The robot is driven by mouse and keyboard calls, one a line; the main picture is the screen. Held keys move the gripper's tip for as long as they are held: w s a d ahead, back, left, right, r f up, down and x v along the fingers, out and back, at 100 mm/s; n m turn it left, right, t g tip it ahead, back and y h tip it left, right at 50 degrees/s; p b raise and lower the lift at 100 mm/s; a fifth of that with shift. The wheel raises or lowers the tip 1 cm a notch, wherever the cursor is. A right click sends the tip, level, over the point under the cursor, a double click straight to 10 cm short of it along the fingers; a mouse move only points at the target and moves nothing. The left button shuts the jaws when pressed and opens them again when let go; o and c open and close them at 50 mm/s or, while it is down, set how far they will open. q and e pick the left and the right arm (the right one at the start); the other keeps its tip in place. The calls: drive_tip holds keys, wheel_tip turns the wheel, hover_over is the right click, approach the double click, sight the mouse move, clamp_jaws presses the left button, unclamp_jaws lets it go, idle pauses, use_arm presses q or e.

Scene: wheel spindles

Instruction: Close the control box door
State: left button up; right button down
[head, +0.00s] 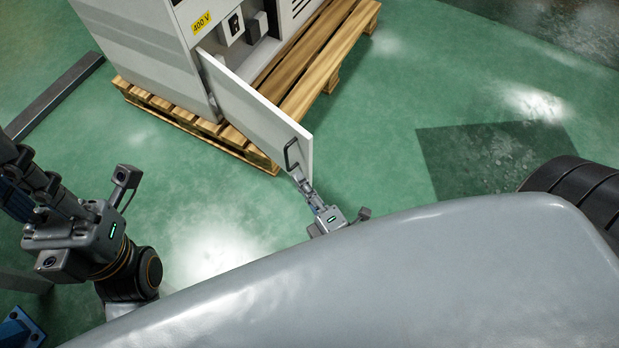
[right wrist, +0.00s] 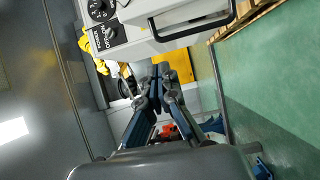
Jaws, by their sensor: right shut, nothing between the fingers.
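The control box (head: 150,45) is a grey-white cabinet with a yellow 400 V label. Its door (head: 250,105) stands swung open, showing the inside. A dark bar handle (head: 291,155) sits near the door's free end; the handle also shows in the right wrist view (right wrist: 193,28). My right gripper (head: 301,178) is close by the handle at that free end. In the right wrist view its fingers (right wrist: 161,72) are together and empty, just below the handle in the picture; I cannot tell whether they touch the door. My left gripper (head: 18,175) is at the left edge, its fingertips unclear.
The box stands on a wooden pallet (head: 320,60) that juts out under the open door. A dark metal beam (head: 58,92) lies on the floor at the left. The green floor (head: 370,150) right of the door is clear.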

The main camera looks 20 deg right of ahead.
sight(295, 142)
drive_tip(key=w+d+b, duration=0.2)
drive_tip(key=w+d, duration=0.1)
drive_tip(key=w, duration=0.4)
idle(0.4)
